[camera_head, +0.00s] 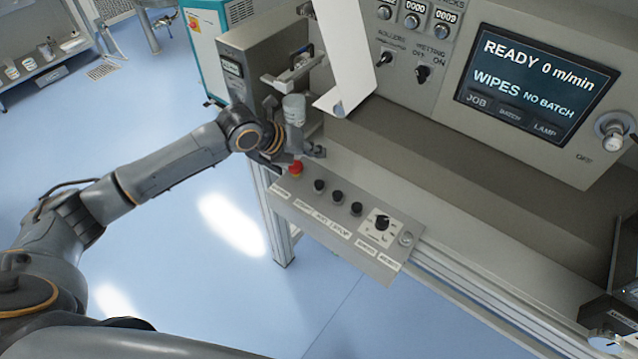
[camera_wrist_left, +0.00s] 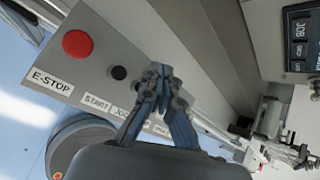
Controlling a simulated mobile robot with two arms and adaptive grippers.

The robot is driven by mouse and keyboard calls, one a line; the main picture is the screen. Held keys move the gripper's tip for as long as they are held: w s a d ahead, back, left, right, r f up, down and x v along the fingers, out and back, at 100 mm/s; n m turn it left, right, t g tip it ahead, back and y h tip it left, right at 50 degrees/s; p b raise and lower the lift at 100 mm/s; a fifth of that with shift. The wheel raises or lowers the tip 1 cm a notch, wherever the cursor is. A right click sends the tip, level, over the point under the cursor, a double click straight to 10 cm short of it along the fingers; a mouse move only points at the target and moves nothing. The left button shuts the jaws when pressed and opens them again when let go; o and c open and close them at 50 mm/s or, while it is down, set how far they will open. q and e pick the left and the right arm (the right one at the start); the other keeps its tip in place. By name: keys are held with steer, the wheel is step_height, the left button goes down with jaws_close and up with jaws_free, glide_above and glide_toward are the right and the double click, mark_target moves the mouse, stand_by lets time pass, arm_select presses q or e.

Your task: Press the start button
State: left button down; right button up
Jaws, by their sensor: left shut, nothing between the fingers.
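The start button (camera_head: 319,186) is a small black round button, the one nearest the red E-stop button (camera_head: 295,168) on the sloped grey control panel (camera_head: 322,216). In the left wrist view the start button (camera_wrist_left: 119,73) sits above a START label (camera_wrist_left: 97,101), between the red E-stop button (camera_wrist_left: 77,43) and my fingers. My left gripper (camera_head: 319,152) is shut and empty, just behind the panel's left end in the head view. In the left wrist view its closed fingertips (camera_wrist_left: 160,72) appear beside the start button and hide the buttons beyond. No contact with the start button shows.
More black buttons (camera_head: 337,197) and a rotary knob (camera_head: 381,222) share the panel. A white web strip (camera_head: 342,50) hangs above my left wrist, near a white cup-like part (camera_head: 294,108). The display (camera_head: 537,87) reads READY, 0 m/min. Blue floor lies open in front.

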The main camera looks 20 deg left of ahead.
mark_target(316, 184)
arm_select(q)
step_height(316, 184, down, 7)
steer(key=b, duration=0.5)
steer(key=shift+f, duration=0.1)
steer(key=shift+f+b, duration=0.3)
steer(key=shift+f, duration=0.1)
stand_by(0.8)
steer(key=shift+f, duration=0.4)
